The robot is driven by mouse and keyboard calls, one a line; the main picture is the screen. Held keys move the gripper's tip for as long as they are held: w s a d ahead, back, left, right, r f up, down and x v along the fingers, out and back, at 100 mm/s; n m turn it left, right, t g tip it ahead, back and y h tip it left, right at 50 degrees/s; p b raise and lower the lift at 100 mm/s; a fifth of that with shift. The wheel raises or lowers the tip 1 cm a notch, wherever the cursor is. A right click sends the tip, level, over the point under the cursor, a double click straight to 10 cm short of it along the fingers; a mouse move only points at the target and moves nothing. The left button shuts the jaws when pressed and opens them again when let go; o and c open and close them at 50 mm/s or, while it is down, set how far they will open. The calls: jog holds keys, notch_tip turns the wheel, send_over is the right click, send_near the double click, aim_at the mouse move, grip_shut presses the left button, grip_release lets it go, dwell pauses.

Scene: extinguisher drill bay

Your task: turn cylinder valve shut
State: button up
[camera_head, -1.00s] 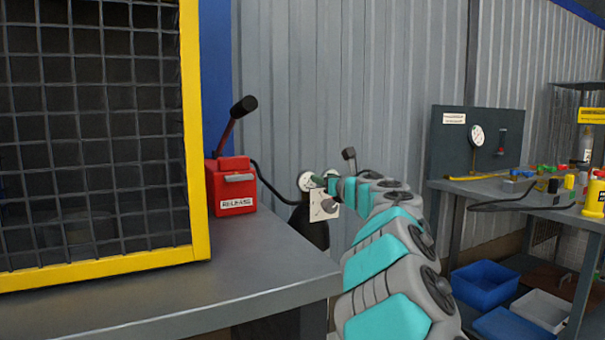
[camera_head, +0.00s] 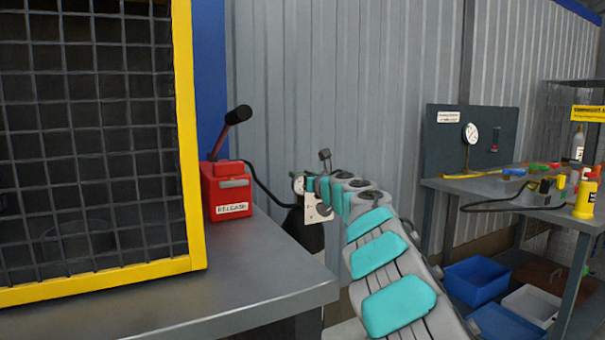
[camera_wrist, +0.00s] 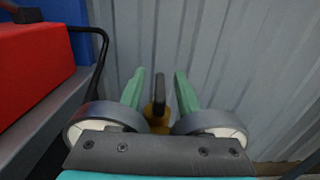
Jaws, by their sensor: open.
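The dark gas cylinder (camera_head: 304,232) stands behind the bench's right end, with a round gauge (camera_head: 298,185) and a white tag (camera_head: 318,208) near its top. My gripper (camera_wrist: 160,90) is open. In the wrist view a dark upright valve handle (camera_wrist: 159,90) on a brass-coloured body (camera_wrist: 157,114) shows between the two green fingers, with gaps on both sides. Whether the handle lies fully between the fingertips in depth I cannot tell. In the head view my gripper (camera_head: 312,184) is at the cylinder top, and my wrist hides much of the valve.
A red release box (camera_head: 227,190) with a lever stands on the grey bench (camera_head: 240,275), beside a yellow-framed mesh cage (camera_head: 185,130). A black hose (camera_head: 262,187) runs from the box to the cylinder. A corrugated wall (camera_head: 350,80) is behind. A tool bench (camera_head: 450,187) stands right.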

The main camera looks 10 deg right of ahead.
dwell(0.3)
grip_shut()
dwell(0.5)
